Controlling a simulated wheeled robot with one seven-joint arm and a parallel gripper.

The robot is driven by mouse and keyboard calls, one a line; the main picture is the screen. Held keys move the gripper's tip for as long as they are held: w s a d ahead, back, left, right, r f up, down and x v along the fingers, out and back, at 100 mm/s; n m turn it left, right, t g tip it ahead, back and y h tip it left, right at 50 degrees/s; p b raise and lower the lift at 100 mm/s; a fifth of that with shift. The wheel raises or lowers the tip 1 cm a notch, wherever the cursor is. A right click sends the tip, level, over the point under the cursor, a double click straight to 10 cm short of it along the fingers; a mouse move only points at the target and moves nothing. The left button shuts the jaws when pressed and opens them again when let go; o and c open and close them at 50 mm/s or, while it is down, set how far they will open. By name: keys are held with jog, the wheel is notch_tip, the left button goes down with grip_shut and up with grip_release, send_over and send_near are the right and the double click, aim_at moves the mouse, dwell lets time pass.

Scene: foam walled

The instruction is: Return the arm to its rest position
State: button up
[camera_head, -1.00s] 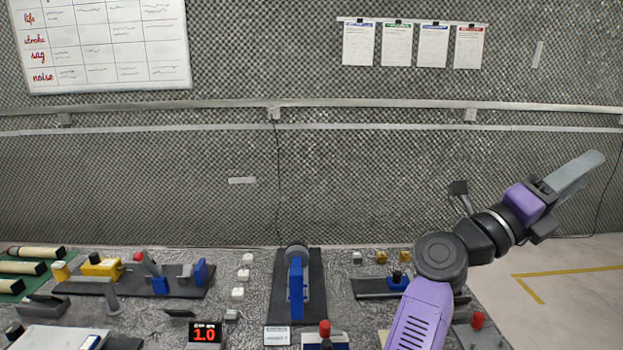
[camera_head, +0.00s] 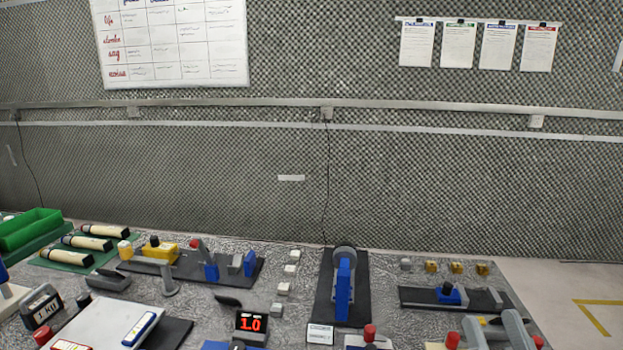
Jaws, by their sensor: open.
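My gripper (camera_head: 492,330) shows only as two grey fingers with rounded tips at the bottom right edge. They lean up and to the left with a gap between them, so it looks open, and I see nothing held. The rest of my arm is below the picture and hidden.
A blue upright fixture (camera_head: 344,290) on a black mat stands mid-bench. A black plate with a blue block (camera_head: 448,293) lies behind the fingers. A red digital display (camera_head: 251,324) is at the front. Left are a green bin (camera_head: 30,230) and cream cylinders. Floor shows at right.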

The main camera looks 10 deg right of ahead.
jog(key=s+a+f+g, duration=0.4)
jog(key=s+f+g, duration=0.1)
jog(key=s+f, duration=0.5)
jog(key=s+a+f+g+y, duration=0.1)
jog(key=s+a+f+g, duration=0.3)
jog(key=s+f, duration=0.6)
jog(key=s+g, duration=0.1)
jog(key=s, duration=0.3)
jog(key=shift+s+f+n, duration=0.15)
jog(key=shift+s+n, duration=0.1)
jog(key=shift+n, duration=0.05)
